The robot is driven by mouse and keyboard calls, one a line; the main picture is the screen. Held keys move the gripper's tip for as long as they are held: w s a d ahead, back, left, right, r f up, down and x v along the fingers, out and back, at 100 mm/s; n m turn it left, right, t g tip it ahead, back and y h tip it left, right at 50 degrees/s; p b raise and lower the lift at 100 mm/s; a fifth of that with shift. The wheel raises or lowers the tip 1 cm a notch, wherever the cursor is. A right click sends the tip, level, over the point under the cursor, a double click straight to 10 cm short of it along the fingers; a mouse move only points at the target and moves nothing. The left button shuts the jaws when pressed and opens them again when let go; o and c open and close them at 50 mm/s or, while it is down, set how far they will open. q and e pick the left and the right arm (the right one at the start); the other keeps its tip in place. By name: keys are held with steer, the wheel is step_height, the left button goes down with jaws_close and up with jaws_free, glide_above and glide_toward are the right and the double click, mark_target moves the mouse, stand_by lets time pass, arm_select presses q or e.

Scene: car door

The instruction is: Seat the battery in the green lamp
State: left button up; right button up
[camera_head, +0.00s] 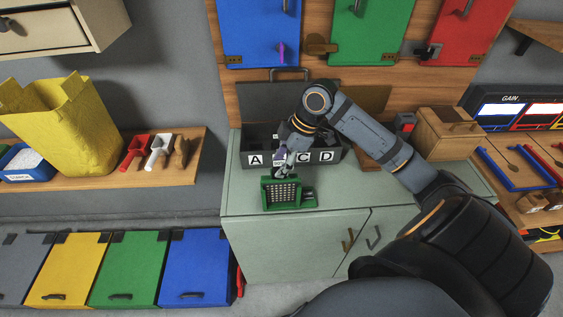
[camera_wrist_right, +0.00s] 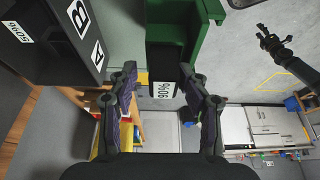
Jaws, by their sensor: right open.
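The green lamp (camera_head: 283,194) stands on the cabinet top near its front edge, its gridded face toward me. In the right wrist view the lamp (camera_wrist_right: 207,30) shows its green walls around a dark bay. A dark battery with a white 90% label (camera_wrist_right: 162,90) is in line with this bay, its labelled end toward my gripper. How deep it sits is unclear. My right gripper (camera_wrist_right: 160,85) is open, its fingers on either side of the battery's labelled end with gaps visible. In the head view the right gripper (camera_head: 281,163) is just behind the lamp. A dark arm end, probably my left gripper (camera_wrist_right: 275,42), shows small in the wrist view.
A dark lettered box (camera_head: 325,157) stands behind the lamp; another battery with a 50% label (camera_wrist_right: 18,32) shows there in the wrist view. A wooden box (camera_head: 447,133) is at the right. The cabinet top (camera_head: 245,198) is clear left of the lamp.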

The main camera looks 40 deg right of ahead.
steer(key=b+v, duration=0.2)
steer(key=v, duration=1.1)
steer(key=shift+w+r, duration=0.15)
steer(key=shift+a, duration=0.1)
